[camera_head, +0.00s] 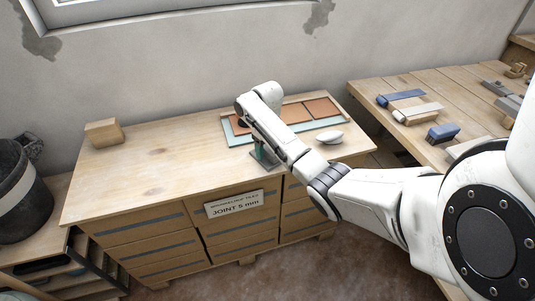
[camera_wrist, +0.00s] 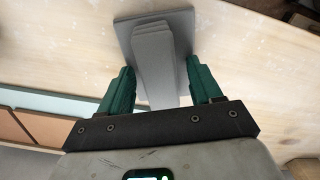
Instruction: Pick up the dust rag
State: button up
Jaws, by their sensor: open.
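A grey layered piece, which looks like the folded dust rag (camera_wrist: 153,52), lies on the light wooden bench top in the wrist view. It has a flat square sheet with a narrow stepped fold raised on it. My gripper (camera_wrist: 161,68) is open, with one green finger on each side of the raised fold. A gap shows beside each finger near the tips; I cannot tell whether either touches lower down. In the head view the grey rag (camera_head: 266,161) shows near the bench's front edge, partly hidden by my gripper (camera_head: 260,152).
Behind my arm a teal board with terracotta tiles (camera_head: 322,107) lies on the bench. A pale oval object (camera_head: 330,137) sits at right. A wooden block (camera_head: 103,132) stands at left, a dark bucket (camera_head: 20,190) beyond. Another table (camera_head: 425,90) holds blocks and tools. The bench's left half is mostly clear.

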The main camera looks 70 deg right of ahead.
jog(key=c, duration=1.1)
jog(key=shift+c, duration=0.2)
jog(key=shift+r, duration=0.1)
jog(key=shift+w+r, duration=0.1)
jog(key=shift+r, duration=0.5)
jog(key=s+r+p, duration=0.1)
jog(key=r, duration=0.1)
jog(key=s+a+r+p, duration=0.1)
jog(key=r, duration=0.2)
jog(key=s+a+r+p, duration=0.1)
jog(key=s+r, duration=0.1)
jog(key=r, duration=0.1)
jog(key=shift+s+a+r+p, duration=0.1)
jog(key=shift+a+p, duration=0.15)
jog(key=shift+p, duration=0.1)
jog(key=s+a+r+p, duration=0.3)
jog(key=s+a+p, duration=0.1)
jog(key=s+p, duration=0.3)
jog(key=shift+s+a+r+p, duration=0.25)
jog(key=shift+s+a+p, duration=0.15)
jog(key=shift+s, duration=0.05)
